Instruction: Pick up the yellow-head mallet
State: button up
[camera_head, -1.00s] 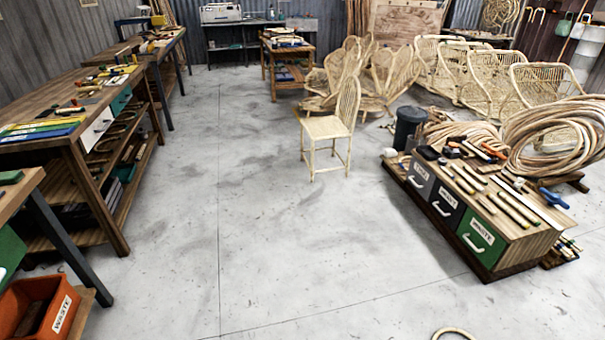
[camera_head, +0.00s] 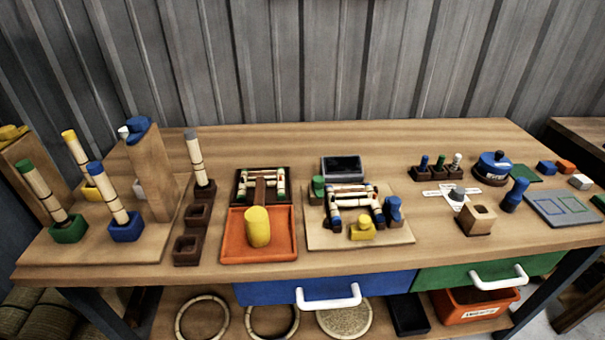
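A yellow-capped rattan stick (camera_head: 76,151) leans in a yellow holder at the left. My gripper is not in view.
A wooden stand (camera_head: 148,170) and capped sticks in holders fill the bench's left end. Small blue, green and grey pieces lie at the right, by a wooden cube (camera_head: 477,219). Blue (camera_head: 272,291) and green (camera_head: 440,278) drawers are below. The back strip of the bench is mostly clear.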

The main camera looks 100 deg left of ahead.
aim_at(256, 221)
jog(key=u, duration=3.8)
jog(key=z, duration=1.3)
jog(key=i+l+u, duration=0.15)
jog(key=l+u, duration=0.2)
jog(key=l, duration=0.25)
jog(key=l+u, duration=0.35)
jog(key=l, duration=0.3)
jog(key=l+u, duration=0.35)
jog(key=l, duration=0.3)
jog(key=i+l, duration=0.05)
